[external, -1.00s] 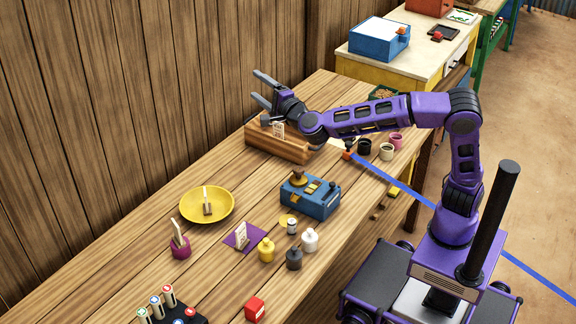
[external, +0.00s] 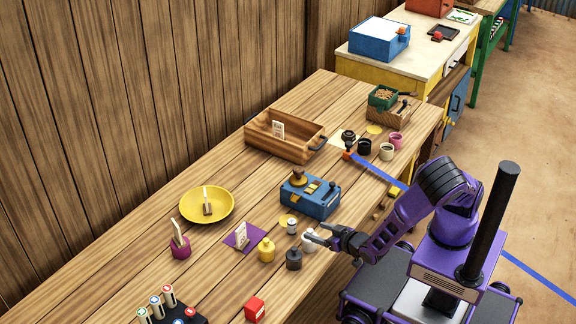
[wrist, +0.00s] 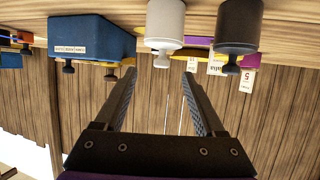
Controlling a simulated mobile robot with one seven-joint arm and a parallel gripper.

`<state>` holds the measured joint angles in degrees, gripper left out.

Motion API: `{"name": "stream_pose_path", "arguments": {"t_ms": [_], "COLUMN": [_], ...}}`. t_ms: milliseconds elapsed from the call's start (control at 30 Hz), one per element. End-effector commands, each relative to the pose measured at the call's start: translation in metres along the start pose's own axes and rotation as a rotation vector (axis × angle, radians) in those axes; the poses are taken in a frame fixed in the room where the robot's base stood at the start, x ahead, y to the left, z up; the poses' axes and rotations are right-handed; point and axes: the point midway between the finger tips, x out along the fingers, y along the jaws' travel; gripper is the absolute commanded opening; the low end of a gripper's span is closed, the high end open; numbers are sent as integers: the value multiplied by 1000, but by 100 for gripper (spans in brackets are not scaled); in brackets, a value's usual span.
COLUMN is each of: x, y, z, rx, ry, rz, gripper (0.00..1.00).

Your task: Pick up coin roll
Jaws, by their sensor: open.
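A small pale cylinder with a darker top, which looks like the coin roll (external: 292,226), stands upright on the table beside a yellow disc (external: 286,218). I cannot pick it out in the wrist view, where the white bottle (wrist: 165,22) may hide it. My gripper (external: 317,232) is open and empty at the table's front edge, to the right of the roll, pointing left. In the wrist view my gripper (wrist: 159,72) shows two spread fingers with nothing between them. The white bottle (external: 309,241) is close by its fingertips in the external view.
A dark grey bottle (external: 293,258) and a yellow bottle (external: 266,250) stand left of the white one. A blue box (external: 311,197) stands behind the roll. A purple mat (external: 238,239) and yellow plate (external: 207,206) lie further left.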

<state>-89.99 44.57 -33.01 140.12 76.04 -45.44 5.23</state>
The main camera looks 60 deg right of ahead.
Motion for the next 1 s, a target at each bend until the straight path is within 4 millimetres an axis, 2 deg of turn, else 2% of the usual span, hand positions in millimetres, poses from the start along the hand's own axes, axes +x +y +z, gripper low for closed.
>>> {"name": "stream_pose_path", "arguments": {"t_ms": [33,200,467,700,800,1000], "x": [14,44,63,98,108,110], "y": [2,1,1,3,3,2], "z": [2,1,-1,-3,-4,-4], "rx": [0,2,3,2,3,3], "ry": [3,1,1,2,0,0], "rz": [6,4,1,2,1,0], "gripper": [72,72,72,72,72,72]}}
